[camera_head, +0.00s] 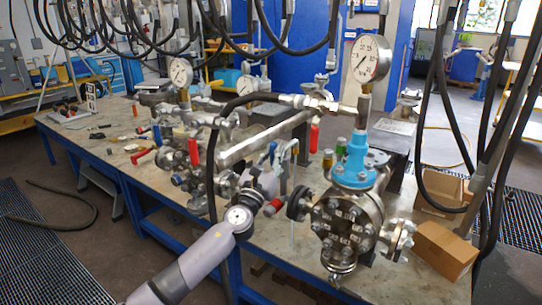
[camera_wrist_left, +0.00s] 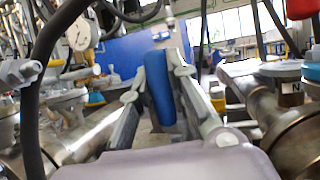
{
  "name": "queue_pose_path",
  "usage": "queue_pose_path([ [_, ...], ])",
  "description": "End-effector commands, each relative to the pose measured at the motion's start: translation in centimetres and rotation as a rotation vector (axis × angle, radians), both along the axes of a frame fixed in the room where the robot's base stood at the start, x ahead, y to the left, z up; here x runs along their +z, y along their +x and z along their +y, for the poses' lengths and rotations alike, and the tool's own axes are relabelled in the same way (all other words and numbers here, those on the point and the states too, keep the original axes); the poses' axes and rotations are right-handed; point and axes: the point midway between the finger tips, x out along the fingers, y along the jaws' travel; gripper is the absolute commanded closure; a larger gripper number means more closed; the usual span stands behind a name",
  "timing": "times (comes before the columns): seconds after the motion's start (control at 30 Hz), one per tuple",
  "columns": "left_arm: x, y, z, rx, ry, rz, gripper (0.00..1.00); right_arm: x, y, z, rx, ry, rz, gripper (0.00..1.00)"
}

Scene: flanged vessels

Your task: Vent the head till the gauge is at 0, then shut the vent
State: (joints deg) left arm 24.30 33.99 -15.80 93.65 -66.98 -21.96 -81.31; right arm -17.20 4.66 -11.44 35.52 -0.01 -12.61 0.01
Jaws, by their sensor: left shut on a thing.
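My left gripper (camera_head: 283,157) comes in from the lower left, among the pipework left of the flanged vessel (camera_head: 345,225). It is shut on a blue handle (camera_wrist_left: 158,88), which stands upright between its fingers in the left wrist view. The handle is mostly hidden by the gripper in the head view. A large dial gauge (camera_head: 370,58) stands above the vessel behind its blue collar (camera_head: 356,160); its needle is too small to read surely. My right gripper is not in view.
Several red-handled valves, pipes and two smaller gauges (camera_head: 181,72) (camera_head: 247,85) crowd the bench (camera_head: 110,165) left of the vessel. Black hoses hang across the top and right. A cardboard box (camera_head: 445,250) stands at the bench's right.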

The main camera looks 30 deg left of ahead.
Motion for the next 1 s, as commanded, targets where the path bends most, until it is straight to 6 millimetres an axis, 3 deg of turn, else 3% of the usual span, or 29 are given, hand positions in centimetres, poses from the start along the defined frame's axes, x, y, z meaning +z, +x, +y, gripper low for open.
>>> queue_pose_path([
  [0.53, -0.14, -0.01, -0.26, -0.002, 0.026, 0.001, 1.00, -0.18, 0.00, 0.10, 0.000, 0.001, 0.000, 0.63],
  [0.57, -0.15, 0.00, -0.27, -0.002, 0.026, 0.001, 0.82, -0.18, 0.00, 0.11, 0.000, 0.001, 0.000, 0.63],
  [0.6, -0.14, -0.01, -0.27, -0.002, 0.026, 0.001, 0.80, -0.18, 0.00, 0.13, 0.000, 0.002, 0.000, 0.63],
  [0.83, -0.09, 0.00, -0.22, -0.001, 0.023, 0.000, 0.64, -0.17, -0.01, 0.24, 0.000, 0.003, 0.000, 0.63],
  [1.0, -0.05, -0.01, -0.19, -0.001, 0.022, 0.000, 0.63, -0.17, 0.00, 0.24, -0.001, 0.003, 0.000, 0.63],
])
